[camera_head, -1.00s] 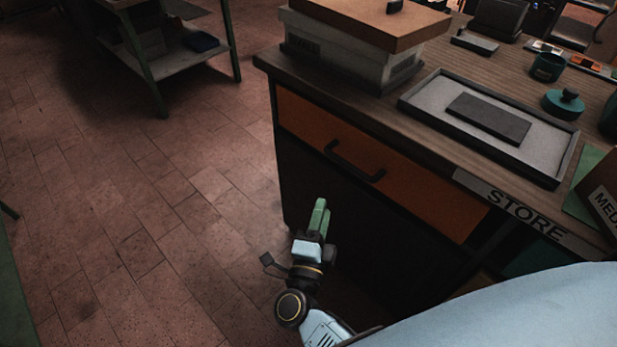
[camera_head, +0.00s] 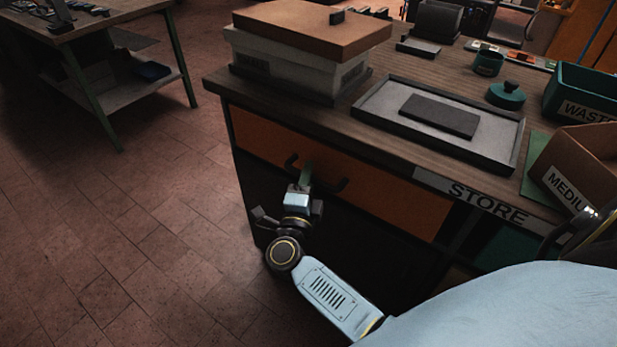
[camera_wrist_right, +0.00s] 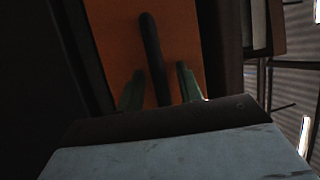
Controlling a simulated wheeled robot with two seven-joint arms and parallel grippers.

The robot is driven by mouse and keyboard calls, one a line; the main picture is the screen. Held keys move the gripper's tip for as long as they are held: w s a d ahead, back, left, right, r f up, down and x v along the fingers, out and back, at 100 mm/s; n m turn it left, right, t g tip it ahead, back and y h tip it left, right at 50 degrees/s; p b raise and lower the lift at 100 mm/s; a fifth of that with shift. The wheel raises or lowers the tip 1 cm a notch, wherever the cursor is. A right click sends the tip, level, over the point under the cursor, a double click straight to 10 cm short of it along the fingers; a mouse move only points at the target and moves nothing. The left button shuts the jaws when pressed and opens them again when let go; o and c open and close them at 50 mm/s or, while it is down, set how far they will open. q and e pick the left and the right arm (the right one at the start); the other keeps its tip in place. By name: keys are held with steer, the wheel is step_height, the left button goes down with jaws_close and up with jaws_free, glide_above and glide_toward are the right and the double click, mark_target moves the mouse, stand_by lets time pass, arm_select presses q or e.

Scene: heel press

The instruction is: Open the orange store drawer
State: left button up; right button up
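The orange store drawer (camera_head: 395,200) is shut, flush in the front of the bench below the wooden top. Its dark bar handle (camera_head: 336,187) is partly hidden behind my right gripper (camera_head: 306,172). In the right wrist view, the orange front (camera_wrist_right: 115,45) lies ahead and the handle (camera_wrist_right: 150,45) runs between the two green fingers of my right gripper (camera_wrist_right: 159,75). The fingers are apart, one on each side of the handle, with gaps visible. My left gripper is not in view.
On the bench top are a lidded box (camera_head: 300,60), a grey tray (camera_head: 365,112) holding a dark slab, a teal lidded pot (camera_head: 506,96) and a cardboard box (camera_head: 570,165). A STORE label (camera_head: 480,200) marks the bench edge. Floor (camera_head: 120,240) is clear at left.

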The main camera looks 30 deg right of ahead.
steer(key=shift+w+d, duration=0.1)
steer(key=shift+d, duration=0.05)
steer(key=shift+c, duration=0.4)
jaws_close()
